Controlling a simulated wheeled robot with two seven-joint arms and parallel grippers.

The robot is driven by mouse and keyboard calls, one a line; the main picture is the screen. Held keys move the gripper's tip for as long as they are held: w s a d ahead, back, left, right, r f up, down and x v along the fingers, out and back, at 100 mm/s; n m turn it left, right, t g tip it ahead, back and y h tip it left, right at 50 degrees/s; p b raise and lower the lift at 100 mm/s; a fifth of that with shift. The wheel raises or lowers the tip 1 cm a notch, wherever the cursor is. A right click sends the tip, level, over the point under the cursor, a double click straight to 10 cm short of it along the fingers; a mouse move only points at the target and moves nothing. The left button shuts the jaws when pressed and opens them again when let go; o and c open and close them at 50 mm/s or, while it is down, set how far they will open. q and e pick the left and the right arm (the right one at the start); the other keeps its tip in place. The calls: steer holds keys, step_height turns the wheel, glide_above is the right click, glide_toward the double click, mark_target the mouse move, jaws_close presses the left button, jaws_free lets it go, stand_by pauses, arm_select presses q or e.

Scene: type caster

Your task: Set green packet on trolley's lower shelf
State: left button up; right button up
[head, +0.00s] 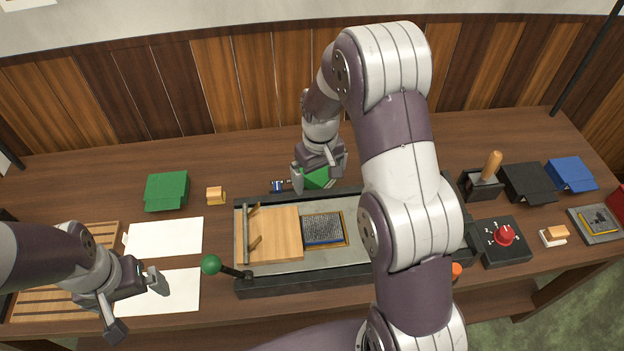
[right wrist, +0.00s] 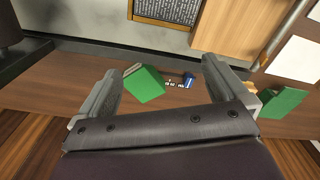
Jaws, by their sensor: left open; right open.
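A green packet (head: 317,179) lies on the workbench behind the press bed, partly hidden by my right gripper in the head view. My right gripper (head: 319,172) is open above it. In the right wrist view the packet (right wrist: 146,84) shows between the open fingers (right wrist: 163,78), nearer the left one; I cannot tell whether they touch. A second green, folded-looking item (head: 167,190) lies farther left on the bench and shows at the right of the right wrist view (right wrist: 283,102). My left gripper (head: 136,306) is open and empty over the white sheets. I see no trolley.
The press bed (head: 285,288) with a type block (head: 323,230) and a green-knobbed lever (head: 211,265) fills the bench middle. A small blue item (head: 278,186) lies beside the packet. A red-knobbed box (head: 504,240), black (head: 528,183) and blue (head: 571,175) items stand right.

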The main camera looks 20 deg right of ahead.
steer(key=w+d+f+n, duration=0.1)
steer(key=w+f+n, duration=0.15)
steer(key=w, duration=0.45)
steer(key=n+b, duration=0.2)
steer(key=b, duration=0.1)
glide_above(317, 172)
steer(key=f, duration=0.4)
steer(key=shift+w+a, duration=0.25)
steer(key=f+p, duration=0.1)
steer(key=f, duration=0.2)
steer(key=f+p, duration=0.1)
steer(key=f, duration=0.1)
steer(key=f+p, duration=0.1)
steer(key=f, duration=0.2)
steer(key=shift+s+d+f, duration=0.15)
steer(key=shift+d+f, duration=0.2)
steer(key=shift+f, duration=0.2)
steer(key=c, duration=1.7)
arm_select(q)
steer(key=shift+w+a+f, duration=0.2)
steer(key=shift+w+a, duration=0.05)
arm_select(e)
steer(key=shift+w+r, duration=0.15)
steer(key=shift+w, duration=0.05)
jaws_close()
